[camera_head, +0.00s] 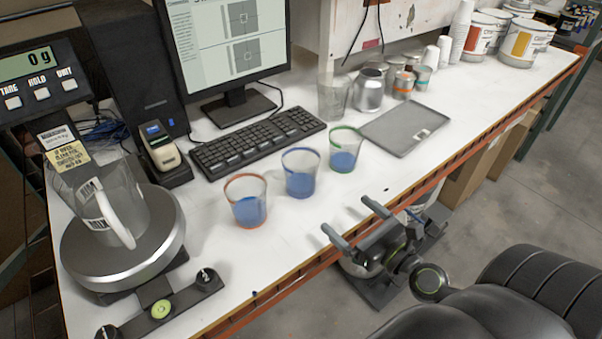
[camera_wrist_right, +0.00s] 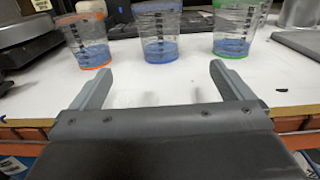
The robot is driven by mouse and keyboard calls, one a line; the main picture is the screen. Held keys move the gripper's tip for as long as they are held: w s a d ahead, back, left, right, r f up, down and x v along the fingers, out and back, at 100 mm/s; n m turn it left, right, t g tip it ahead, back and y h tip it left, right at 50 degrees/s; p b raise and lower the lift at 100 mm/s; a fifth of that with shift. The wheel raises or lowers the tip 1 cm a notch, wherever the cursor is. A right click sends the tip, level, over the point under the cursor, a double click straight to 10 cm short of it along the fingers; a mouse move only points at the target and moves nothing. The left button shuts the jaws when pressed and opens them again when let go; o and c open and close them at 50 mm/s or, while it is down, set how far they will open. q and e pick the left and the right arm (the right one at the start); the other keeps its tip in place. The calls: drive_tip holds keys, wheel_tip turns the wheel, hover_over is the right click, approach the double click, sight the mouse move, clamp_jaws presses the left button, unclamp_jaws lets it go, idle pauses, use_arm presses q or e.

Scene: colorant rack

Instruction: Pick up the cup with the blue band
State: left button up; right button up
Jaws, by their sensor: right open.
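The clear cup with the blue band (camera_head: 300,182) stands upright on the white bench, between the orange-banded cup (camera_head: 248,205) and the green-banded cup (camera_head: 344,155). All three hold some blue in the lower part. My right gripper (camera_head: 348,216) is open and empty at the bench's front edge, apart from the cups. In the right wrist view, the blue-banded cup (camera_wrist_right: 160,38) stands beyond and between the two open fingers (camera_wrist_right: 149,64). The orange-banded cup (camera_wrist_right: 88,45) is to its left and the green-banded cup (camera_wrist_right: 234,35) to its right. My left gripper is not visible.
A scale (camera_head: 118,262) with a clear jug stands at the left. A keyboard (camera_head: 255,140) and monitor are behind the cups. A grey tray (camera_head: 405,130), cans and another clear beaker (camera_head: 333,98) are to the right. The bench in front of the cups is mostly clear.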

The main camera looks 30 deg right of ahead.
sight(312, 183)
drive_tip(key=shift+w+a+r+p, duration=0.1)
drive_tip(key=shift+w+r+p, duration=0.1)
drive_tip(key=shift+w+p, duration=0.2)
drive_tip(key=w+p, duration=0.1)
drive_tip(key=w, duration=0.2)
drive_tip(key=w+p, duration=0.1)
drive_tip(key=w, duration=0.2)
drive_tip(key=w+a+p, duration=0.1)
drive_tip(key=w, duration=0.2)
drive_tip(key=shift+w+f+p, duration=0.1)
drive_tip(key=shift+w+p, duration=0.3)
drive_tip(key=shift+w+a+f+p, duration=0.1)
drive_tip(key=shift+w+a+p, duration=0.1)
drive_tip(key=shift+w, duration=1.5)
drive_tip(key=shift+w+a+f+p, duration=0.1)
drive_tip(key=shift+w+a+p, duration=0.1)
drive_tip(key=shift+w, duration=1.45)
drive_tip(key=shift+r, duration=0.1)
drive_tip(key=shift+s, duration=0.1)
drive_tip(key=shift+c, duration=0.2)
drive_tip(key=c, duration=1)
drive_tip(key=shift+r, duration=0.15)
drive_tip(key=shift+c, duration=0.2)
wheel_tip(312, 183, up, 10)
drive_tip(key=p, duration=0.9)
drive_tip(key=shift+f+p, duration=0.2)
drive_tip(key=shift+p, duration=0.1)
